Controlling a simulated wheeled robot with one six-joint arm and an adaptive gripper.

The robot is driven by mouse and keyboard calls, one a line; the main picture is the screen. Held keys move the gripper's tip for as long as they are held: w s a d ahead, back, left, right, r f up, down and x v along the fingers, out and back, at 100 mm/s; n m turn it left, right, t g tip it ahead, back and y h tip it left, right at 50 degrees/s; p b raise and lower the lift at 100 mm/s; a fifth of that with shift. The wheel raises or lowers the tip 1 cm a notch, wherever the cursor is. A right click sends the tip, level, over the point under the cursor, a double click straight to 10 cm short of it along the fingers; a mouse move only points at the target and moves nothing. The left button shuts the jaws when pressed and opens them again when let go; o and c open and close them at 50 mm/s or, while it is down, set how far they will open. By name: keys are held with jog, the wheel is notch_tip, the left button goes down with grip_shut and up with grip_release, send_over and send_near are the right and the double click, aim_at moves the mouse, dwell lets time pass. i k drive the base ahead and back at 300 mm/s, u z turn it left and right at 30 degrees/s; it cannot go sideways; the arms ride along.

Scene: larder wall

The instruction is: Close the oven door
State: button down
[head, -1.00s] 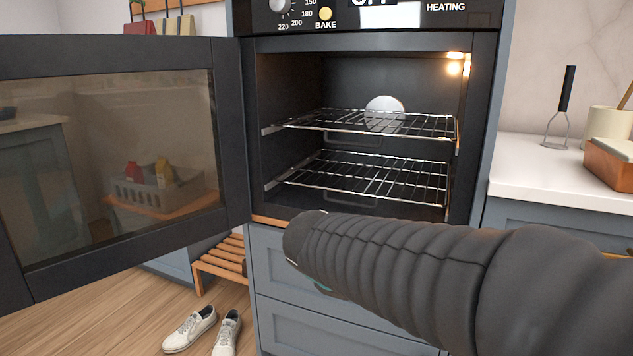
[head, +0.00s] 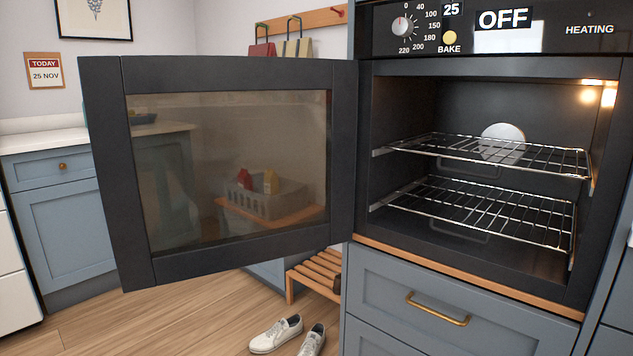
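The oven door (head: 343,170) stands wide open, swung out to the left on its hinge side at the oven's left edge. It is dark with a large glass pane (head: 230,130), through which a grey basket shows. The oven (head: 400,110) is lit inside and holds two wire racks (head: 490,157). Its control panel (head: 520,45) reads OFF. My gripper and arm are not in the head view now.
Blue-grey drawers (head: 440,290) with a brass handle sit below the oven. White shoes (head: 277,335) lie on the wood floor beside a slatted wooden bench (head: 315,277). A blue cabinet (head: 75,220) stands at the left.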

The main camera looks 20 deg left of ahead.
aim_at(204, 165)
jog(key=u, duration=2.6)
jog(key=i, duration=3.7)
jog(key=z, duration=4.4)
